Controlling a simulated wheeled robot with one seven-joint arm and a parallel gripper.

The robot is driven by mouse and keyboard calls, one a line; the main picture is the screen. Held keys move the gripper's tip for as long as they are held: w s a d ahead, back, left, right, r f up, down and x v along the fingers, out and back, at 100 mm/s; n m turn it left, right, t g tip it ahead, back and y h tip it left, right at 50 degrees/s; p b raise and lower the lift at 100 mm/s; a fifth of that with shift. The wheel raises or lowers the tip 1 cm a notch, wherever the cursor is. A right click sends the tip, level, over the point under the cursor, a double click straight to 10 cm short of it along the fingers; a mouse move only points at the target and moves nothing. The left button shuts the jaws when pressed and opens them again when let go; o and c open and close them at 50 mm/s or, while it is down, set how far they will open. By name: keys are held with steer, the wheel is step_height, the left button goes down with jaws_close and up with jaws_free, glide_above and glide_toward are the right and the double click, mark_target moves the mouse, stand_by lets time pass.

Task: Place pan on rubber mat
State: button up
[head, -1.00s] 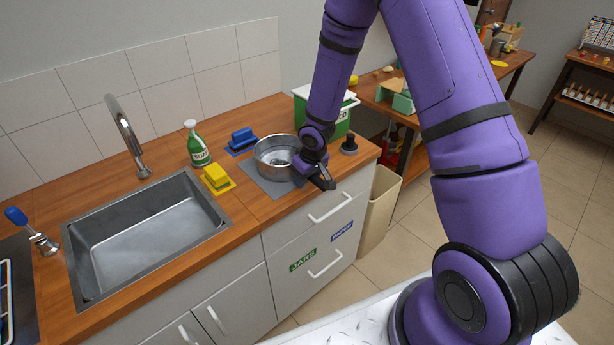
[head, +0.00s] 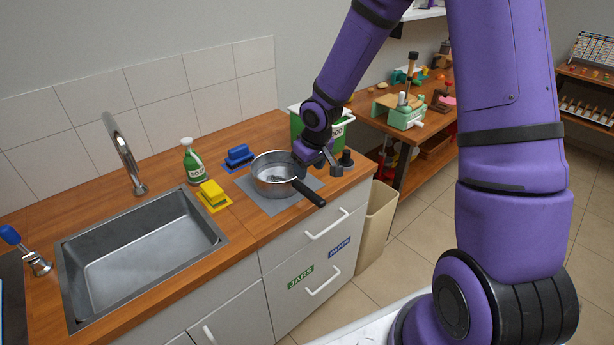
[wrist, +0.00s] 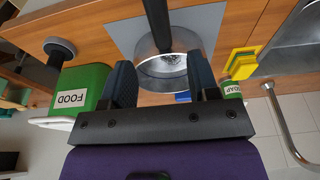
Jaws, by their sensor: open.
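The metal pan (head: 272,182) stands upright on the grey rubber mat (head: 283,206) on the wooden counter, right of the sink. Its black handle (head: 309,192) points toward the counter's front edge. In the wrist view the pan (wrist: 160,82) rests on the mat (wrist: 207,20), with its handle (wrist: 157,25) running to the top of the picture. My gripper (head: 331,166) is open and empty, above and to the right of the pan, apart from the handle. In the wrist view the two fingers (wrist: 163,82) are spread with nothing held between them.
A yellow sponge (head: 212,192), a blue brush (head: 239,154) and a green soap bottle (head: 193,162) stand left of the mat. A green food bin (head: 298,125) is behind and a black stopper (head: 346,157) at right. The sink (head: 145,250) lies left.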

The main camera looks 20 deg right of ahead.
steer(key=s+d+r+m+h, duration=0.1)
steer(key=s+r, duration=0.3)
steer(key=r, duration=0.3)
steer(key=s+d+r+t+h, duration=0.1)
steer(key=s+r, duration=0.2)
steer(key=r, duration=0.4)
steer(key=s+d+r+m+h, duration=0.1)
steer(key=s+d+r, duration=0.1)
steer(key=s+r, duration=0.35)
steer(key=s+r+t+y, duration=0.1)
steer(key=s+r, duration=0.4)
steer(key=s, duration=0.3)
steer(key=s+r+m+y, duration=0.1)
steer(key=s+r, duration=0.4)
steer(key=s, duration=0.3)
steer(key=shift+s+a+r+m+t, duration=0.25)
steer(key=shift+a+m+t, duration=0.05)
steer(key=shift+a+t, duration=0.1)
